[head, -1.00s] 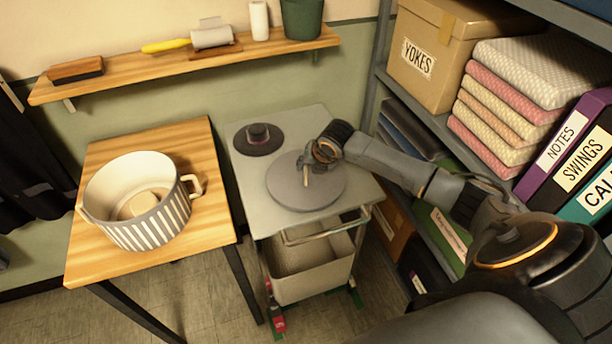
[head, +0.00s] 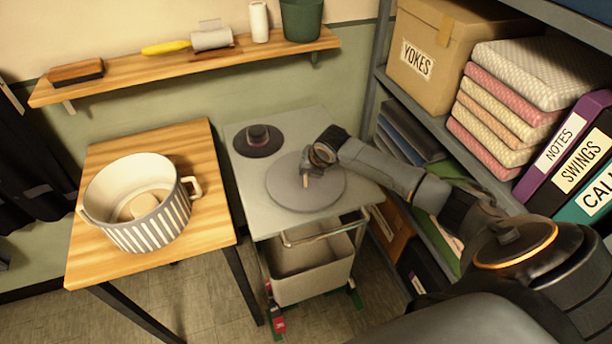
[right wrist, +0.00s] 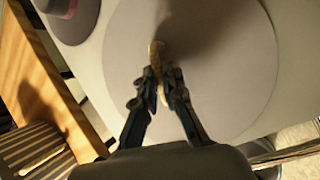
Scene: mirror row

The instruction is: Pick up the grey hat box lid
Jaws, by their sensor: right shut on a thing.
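The grey hat box lid (head: 293,196) is a flat grey disc lying on the light grey top of the cart. It has a small light wooden handle (head: 305,181) that stands up near its middle. My right gripper (head: 307,168) is above the lid, with its fingers at the handle. In the right wrist view the two dark fingers (right wrist: 162,84) are closed on the wooden handle (right wrist: 156,56), and the pale lid (right wrist: 225,70) spreads out beneath. I cannot see a gap between lid and cart top. My left gripper is not in view.
A dark brimmed hat (head: 258,139) sits on the cart top (head: 250,195) behind the lid. To the left, a striped pot-like box (head: 150,225) stands on a wooden table (head: 210,240). A shelf unit (head: 378,75) with boxes and binders is close on the right.

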